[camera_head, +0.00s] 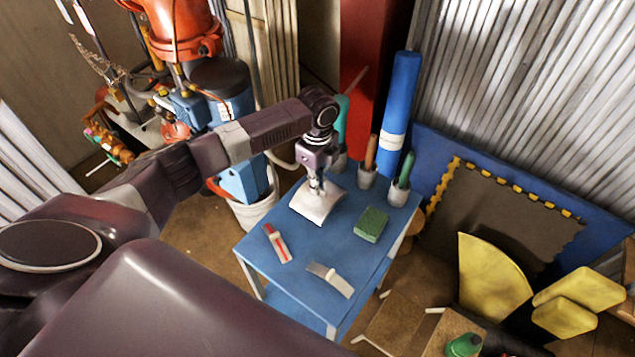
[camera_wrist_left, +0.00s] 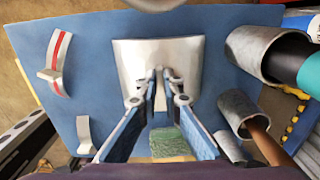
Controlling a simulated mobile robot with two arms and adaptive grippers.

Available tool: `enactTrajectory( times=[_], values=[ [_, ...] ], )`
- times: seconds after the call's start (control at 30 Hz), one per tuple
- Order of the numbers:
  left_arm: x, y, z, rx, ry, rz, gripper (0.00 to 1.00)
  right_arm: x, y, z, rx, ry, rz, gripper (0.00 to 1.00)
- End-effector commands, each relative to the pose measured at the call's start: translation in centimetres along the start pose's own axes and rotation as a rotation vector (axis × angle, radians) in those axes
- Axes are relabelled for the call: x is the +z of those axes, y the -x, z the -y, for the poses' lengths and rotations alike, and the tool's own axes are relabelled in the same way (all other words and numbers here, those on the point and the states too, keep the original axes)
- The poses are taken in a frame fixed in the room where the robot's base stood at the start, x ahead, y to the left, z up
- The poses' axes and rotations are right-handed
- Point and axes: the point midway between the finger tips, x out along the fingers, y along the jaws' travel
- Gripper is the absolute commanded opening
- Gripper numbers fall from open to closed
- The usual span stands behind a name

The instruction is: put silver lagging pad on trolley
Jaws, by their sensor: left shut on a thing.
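The silver lagging pad (camera_head: 316,206) is a pale, curved sheet over the far left part of the blue trolley top (camera_head: 300,272). My left gripper (camera_head: 316,184) comes down on it from above and is shut on it. In the left wrist view the fingertips (camera_wrist_left: 160,76) meet at the near edge of the silver pad (camera_wrist_left: 190,58). I cannot tell whether the pad touches the trolley top or is slightly above it. My right gripper is not in view.
On the trolley are a red-striped piece (camera_head: 277,243), a grey bracket-like strip (camera_head: 330,279) and a green block (camera_head: 371,224). Several grey cups with handles, including one (camera_head: 398,193), line the far right edge. A white bucket (camera_head: 256,209) stands left of the trolley.

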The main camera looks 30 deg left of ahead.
Motion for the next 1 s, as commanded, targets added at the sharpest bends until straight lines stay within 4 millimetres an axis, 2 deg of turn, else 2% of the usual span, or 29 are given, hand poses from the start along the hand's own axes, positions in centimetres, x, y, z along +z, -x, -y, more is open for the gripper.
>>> enactTrajectory(
  times=[0.23,0.27,0.4,0.7,0.87,1.0],
  values=[
    [0.0,-0.3,0.0,0.0,0.0,0.0,0.0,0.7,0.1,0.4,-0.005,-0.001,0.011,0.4],
    [0.0,-0.3,0.0,0.0,0.0,0.0,0.1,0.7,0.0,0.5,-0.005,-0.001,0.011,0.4],
    [0.0,-0.3,0.0,0.0,0.0,0.0,0.24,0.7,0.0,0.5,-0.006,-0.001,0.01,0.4],
    [0.0,-0.1,0.1,-0.002,0.0,0.0,0.24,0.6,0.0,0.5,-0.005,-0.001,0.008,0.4],
    [0.1,1.6,0.2,-0.005,0.001,-0.001,0.24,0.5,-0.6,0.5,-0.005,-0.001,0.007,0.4],
    [0.1,4.5,0.2,-0.007,-0.001,0.0,0.24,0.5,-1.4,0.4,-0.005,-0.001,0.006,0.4]
  ],
)
